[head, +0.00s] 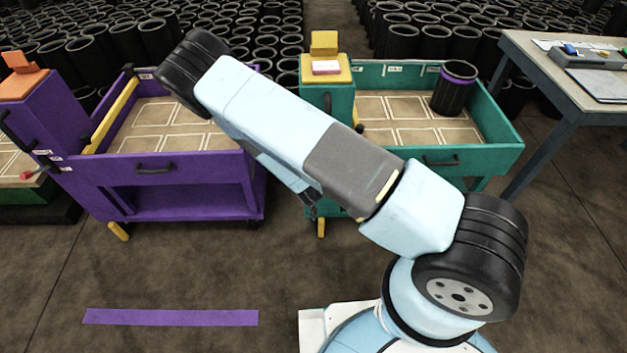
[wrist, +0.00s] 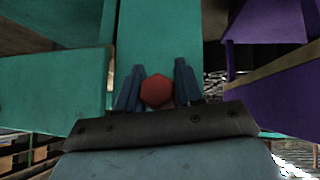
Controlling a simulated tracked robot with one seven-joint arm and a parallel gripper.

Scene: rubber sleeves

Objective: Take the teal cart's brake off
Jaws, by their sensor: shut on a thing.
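The teal cart (head: 430,185) stands right of centre in the head view, partly behind my arm. In the wrist view its teal post (wrist: 157,40) rises straight ahead, with a red hexagonal knob (wrist: 157,91) in front of it. My gripper (wrist: 158,80) has its two blue fingers on either side of the knob, shut on it. A yellow foot piece (head: 321,228) shows under the teal cart's near left corner.
A purple cart (head: 165,170) stands close on the left, with its own red knob (head: 27,175). A black sleeve with a purple band (head: 454,88) stands in the teal cart. A workbench (head: 570,70) is at right. The floor in front is clear around a purple strip (head: 170,317).

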